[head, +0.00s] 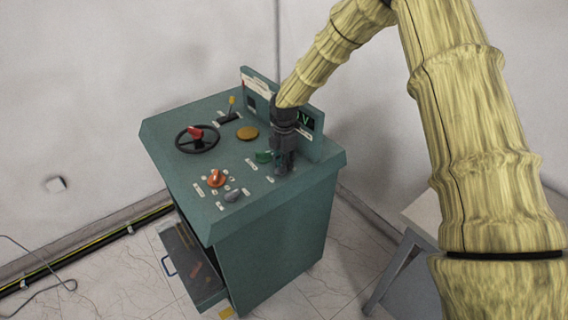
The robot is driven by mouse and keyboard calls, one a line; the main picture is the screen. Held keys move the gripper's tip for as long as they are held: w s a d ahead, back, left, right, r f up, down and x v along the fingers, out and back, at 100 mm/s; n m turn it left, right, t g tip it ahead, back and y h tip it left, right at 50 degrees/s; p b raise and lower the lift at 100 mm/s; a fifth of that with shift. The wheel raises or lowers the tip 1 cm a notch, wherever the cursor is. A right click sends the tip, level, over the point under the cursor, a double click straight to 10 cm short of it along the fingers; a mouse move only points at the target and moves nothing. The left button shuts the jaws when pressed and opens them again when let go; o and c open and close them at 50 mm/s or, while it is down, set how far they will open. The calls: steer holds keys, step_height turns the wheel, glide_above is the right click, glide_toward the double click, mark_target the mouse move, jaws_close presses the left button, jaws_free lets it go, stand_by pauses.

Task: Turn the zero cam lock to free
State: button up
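The teal control console (262,215) stands at the middle of the head view, with several controls on its top. The labels are too small to read, so I cannot tell which control is the zero cam lock. My gripper (283,172) points down at the console's right rear, close to its top. It is just right of a green knob (264,157); I cannot tell whether they touch. Whatever is directly under the gripper is hidden. The fingers are too small and dark to tell whether they are open or shut.
The console also bears a black handwheel (184,146) with a red part, a yellow-tipped lever (231,101), an orange knob (216,178), a grey knob (233,195) and a raised rear panel (316,139). An open drawer (205,288) juts out at the lower left. A grey table (408,262) stands right.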

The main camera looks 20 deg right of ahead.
steer(key=shift+m, duration=0.3)
jaws_close()
steer(key=m, duration=0.3)
steer(key=shift+s+m+b, duration=0.2)
steer(key=shift+m+b, duration=0.1)
steer(key=shift+b, duration=0.1)
steer(key=m, duration=0.5)
steer(key=shift+s+a+m+b, duration=0.1)
steer(key=shift+s+m+b, duration=0.15)
steer(key=shift+m+b, duration=0.1)
steer(key=m, duration=0.4)
steer(key=shift+s+a, duration=0.15)
steer(key=shift+s+a+m+b, duration=0.15)
steer(key=shift+m+b, duration=0.2)
steer(key=shift+m, duration=1.6)
steer(key=o, duration=0.7)
jaws_free()
steer(key=shift+o, duration=0.2)
